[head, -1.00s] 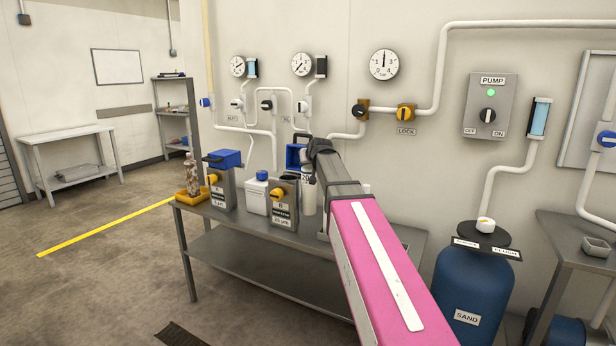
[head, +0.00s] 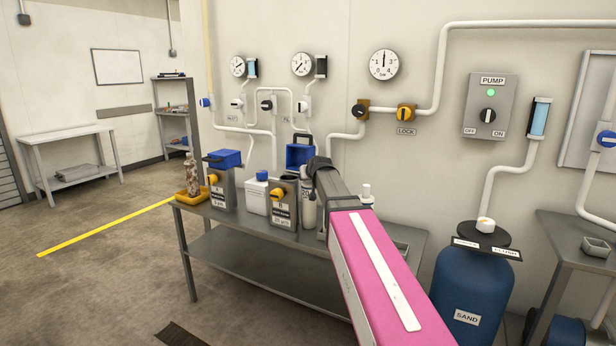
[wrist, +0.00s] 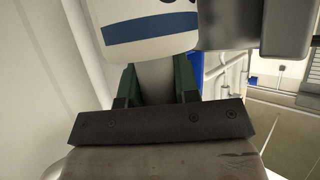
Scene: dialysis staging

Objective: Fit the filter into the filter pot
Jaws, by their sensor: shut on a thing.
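The filter is a white cylinder (head: 309,213) under the end of my arm, just right of the filter pot in the head view. In the wrist view a white body with a blue band (wrist: 150,32) fills the top, and I take it for the filter. My gripper (wrist: 156,72) is shut on it; its fingertips are partly hidden behind it. The filter pot (head: 284,212) is grey with a yellow knob, its dark top open. A blue lid (head: 299,155) with a dark handle shows above and behind it. Whether filter and pot touch is unclear.
Wall pipes run behind.

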